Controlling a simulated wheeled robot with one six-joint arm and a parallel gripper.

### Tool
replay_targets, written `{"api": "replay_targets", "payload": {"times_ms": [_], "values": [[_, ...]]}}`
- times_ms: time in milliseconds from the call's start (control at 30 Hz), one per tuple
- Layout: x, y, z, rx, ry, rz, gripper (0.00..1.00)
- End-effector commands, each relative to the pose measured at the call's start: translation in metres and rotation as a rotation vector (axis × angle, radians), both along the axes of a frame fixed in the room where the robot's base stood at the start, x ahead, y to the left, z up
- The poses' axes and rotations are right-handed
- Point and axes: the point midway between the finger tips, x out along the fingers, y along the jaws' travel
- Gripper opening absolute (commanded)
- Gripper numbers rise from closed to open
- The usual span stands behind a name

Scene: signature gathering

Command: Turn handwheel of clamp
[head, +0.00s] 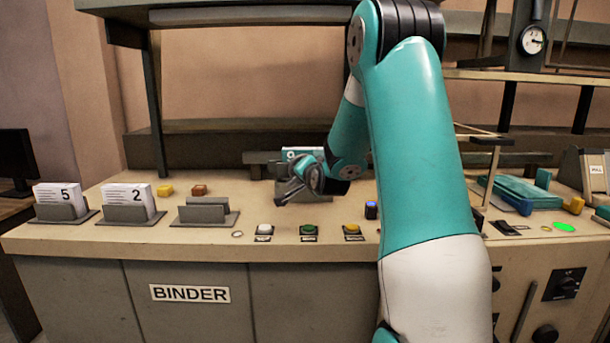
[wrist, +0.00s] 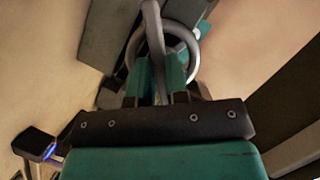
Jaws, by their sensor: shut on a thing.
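The handwheel of the clamp is a grey metal ring (wrist: 190,38) with a bar across it in the wrist view. My gripper (wrist: 156,82) is shut on the handwheel, its two teal fingers on either side of the grey bar. In the head view, the handwheel (head: 311,180) and my gripper (head: 322,178) overlap at the middle of the bench, and the finger contact is too small to make out. The clamp body (head: 298,154) shows a teal top behind them, and its lower part is partly hidden.
White (head: 264,229), green (head: 309,229) and yellow (head: 352,229) buttons line the front. My arm hides part of the bench's right half.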

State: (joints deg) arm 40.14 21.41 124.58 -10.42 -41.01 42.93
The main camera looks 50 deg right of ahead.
Motion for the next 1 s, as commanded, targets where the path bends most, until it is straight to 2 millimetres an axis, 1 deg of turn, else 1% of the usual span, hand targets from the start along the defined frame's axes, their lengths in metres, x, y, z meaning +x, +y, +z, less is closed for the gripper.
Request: {"api": "replay_targets", "payload": {"times_ms": [400,433,467,500,533,833,933,1000], "values": [[0.0,0.0,-0.002,-0.006,0.011,0.001,0.0],[0.0,0.0,-0.002,-0.006,0.011,0.001,0.22],[0.0,0.0,-0.002,-0.006,0.011,0.001,0.29],[0.0,0.0,-0.001,-0.006,0.011,0.001,0.38],[0.0,0.0,-0.001,-0.006,0.01,0.0,0.4],[-0.002,0.001,0.0,-0.006,0.006,0.0,0.4],[-0.009,0.006,0.002,-0.006,0.006,0.001,0.4],[-0.019,0.012,0.005,-0.006,0.005,0.0,0.4]]}}
